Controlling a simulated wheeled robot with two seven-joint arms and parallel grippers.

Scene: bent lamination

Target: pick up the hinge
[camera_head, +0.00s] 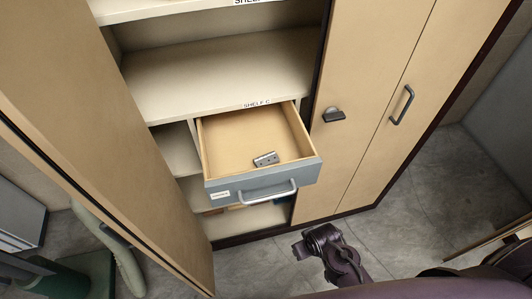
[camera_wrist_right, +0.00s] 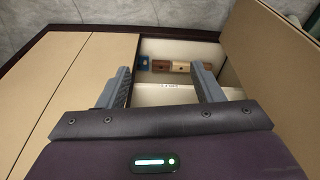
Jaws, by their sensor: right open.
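The hinge (camera_head: 266,159) is a small grey metal piece with dark holes. It lies on the floor of the open drawer (camera_head: 228,145), close to the drawer's front panel, in the head view. My right gripper (camera_head: 299,250) is in front of the cabinet, below and to the right of the drawer in the head view, well apart from the hinge. In the right wrist view its two grey fingers (camera_wrist_right: 160,72) are spread with nothing held between them. I cannot make out the hinge in the right wrist view. My left gripper is not in view.
The drawer has a grey front with a handle (camera_head: 267,195). An open cabinet door (camera_head: 95,140) stands at left; closed doors (camera_head: 365,100) are at right. Several small blocks (camera_wrist_right: 180,67) sit on a low shelf. Grey floor (camera_head: 430,195) is free at right.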

